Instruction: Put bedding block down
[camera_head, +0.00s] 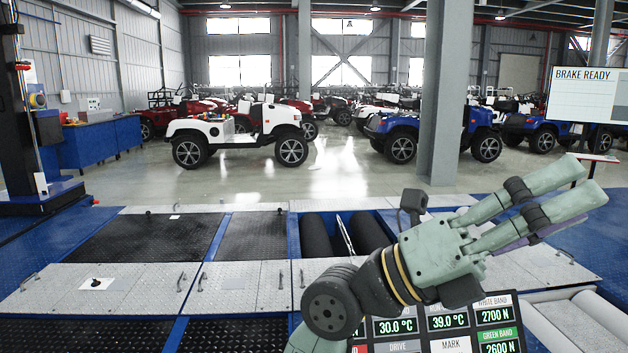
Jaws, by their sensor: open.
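My gripper (588,181) is at the right of the head view, raised above the tester deck. Its two pale green fingers point up and right and stand apart, with a gap between them. I see no block between the fingers. A thin purple-grey strip shows along the lower finger, and I cannot tell what it is. I cannot make out a bedding block anywhere in this view. My arm and gripper hide part of the deck behind them.
Dark rollers (317,236) sit in an open pit in the metal deck (240,284). A readout panel (398,326) stands low in front, partly behind my arm. A "BRAKE READY" screen (583,95) is at right. A grey column (446,100) and parked vehicles (240,130) stand behind.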

